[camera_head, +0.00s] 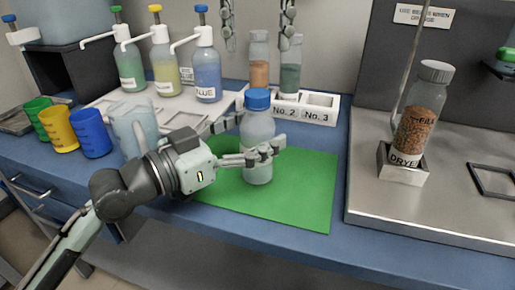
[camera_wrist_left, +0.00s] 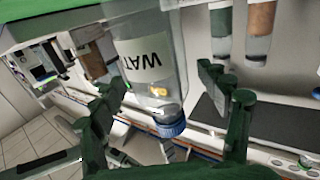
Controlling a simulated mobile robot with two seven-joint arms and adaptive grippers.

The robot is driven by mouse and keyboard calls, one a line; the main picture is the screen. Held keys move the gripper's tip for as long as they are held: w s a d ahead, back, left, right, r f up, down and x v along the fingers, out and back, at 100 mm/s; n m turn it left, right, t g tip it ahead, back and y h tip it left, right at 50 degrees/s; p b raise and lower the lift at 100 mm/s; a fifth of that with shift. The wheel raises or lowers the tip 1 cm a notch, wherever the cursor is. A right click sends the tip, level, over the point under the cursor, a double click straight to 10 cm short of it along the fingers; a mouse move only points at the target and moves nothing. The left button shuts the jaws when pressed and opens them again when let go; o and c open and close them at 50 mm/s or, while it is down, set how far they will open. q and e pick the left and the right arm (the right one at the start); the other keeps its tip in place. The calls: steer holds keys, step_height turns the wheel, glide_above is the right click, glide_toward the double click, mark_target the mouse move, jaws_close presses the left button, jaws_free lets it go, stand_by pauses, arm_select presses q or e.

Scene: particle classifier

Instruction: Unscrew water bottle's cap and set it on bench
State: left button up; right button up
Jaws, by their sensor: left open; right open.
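The water bottle (camera_head: 258,168), clear with a blue cap (camera_head: 257,98), stands upright on the green mat (camera_head: 310,190). The cap sits on the bottle's top. My left gripper (camera_head: 252,137) is open, level with the bottle's body, one finger in front and the other partly hidden behind. In the left wrist view the bottle (camera_wrist_left: 145,55) appears upside down, its label partly readable as "WAT", between the spread fingers (camera_wrist_left: 160,82); whether they touch it is unclear. The cap (camera_wrist_left: 168,130) shows below. My right gripper (camera_head: 257,25) is open and empty, its fingers hanging above the bottle.
Behind stands a white rack (camera_head: 320,103) with bottles. Pump bottles (camera_head: 207,75) and a clear pitcher (camera_head: 133,125) stand left, beside coloured cups (camera_head: 92,135). The dryer bottle (camera_head: 418,118) stands on a steel plate (camera_head: 400,215) at right. The mat's right part is clear.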

arm_select(q)
steer(key=shift+w+d, duration=0.2)
steer(key=shift+d, duration=0.05)
jaws_close()
stand_by(0.5)
